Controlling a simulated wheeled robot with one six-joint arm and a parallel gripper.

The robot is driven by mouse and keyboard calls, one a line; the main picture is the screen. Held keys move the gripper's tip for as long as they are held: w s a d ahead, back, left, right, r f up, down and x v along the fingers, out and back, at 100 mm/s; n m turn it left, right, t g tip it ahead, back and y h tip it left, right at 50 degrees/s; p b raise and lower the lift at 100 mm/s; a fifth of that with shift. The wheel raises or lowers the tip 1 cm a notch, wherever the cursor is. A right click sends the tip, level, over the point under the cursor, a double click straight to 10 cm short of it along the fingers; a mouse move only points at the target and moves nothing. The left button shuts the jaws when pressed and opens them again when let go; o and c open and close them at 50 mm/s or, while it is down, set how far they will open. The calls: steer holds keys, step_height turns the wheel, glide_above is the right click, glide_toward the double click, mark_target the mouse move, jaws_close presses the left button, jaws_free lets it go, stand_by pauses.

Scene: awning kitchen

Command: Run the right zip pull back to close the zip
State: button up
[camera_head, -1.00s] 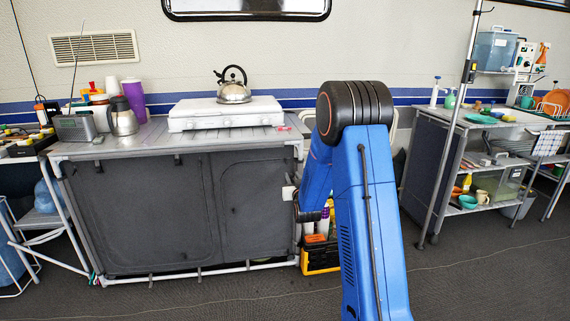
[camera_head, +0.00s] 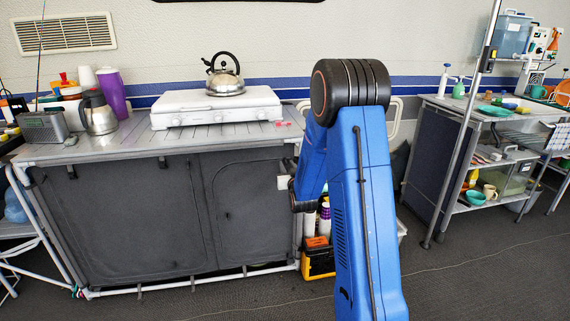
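A grey fabric camp cupboard (camera_head: 120,225) stands ahead on the left under a slatted metal top. Its front has a rounded zipped door panel (camera_head: 250,205) on the right half and another panel on the left. A small dark mark (camera_head: 227,215), possibly a zip pull, shows on the right panel; it is too small to be sure. My blue arm rises at centre right and bends towards the cupboard's right front edge. A small light-coloured part beside that edge is too unclear to identify. My gripper's fingers cannot be made out.
A white stove (camera_head: 215,108) with a kettle (camera_head: 224,75) sits on the cupboard top. A yellow-and-black crate (camera_head: 318,262) stands on the floor at its right. A metal pole (camera_head: 466,120) and a shelf unit (camera_head: 430,165) stand further right. The floor (camera_head: 490,270) between is mostly clear.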

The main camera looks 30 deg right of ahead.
steer(key=shift+c, duration=0.3)
jaws_close()
stand_by(1.2)
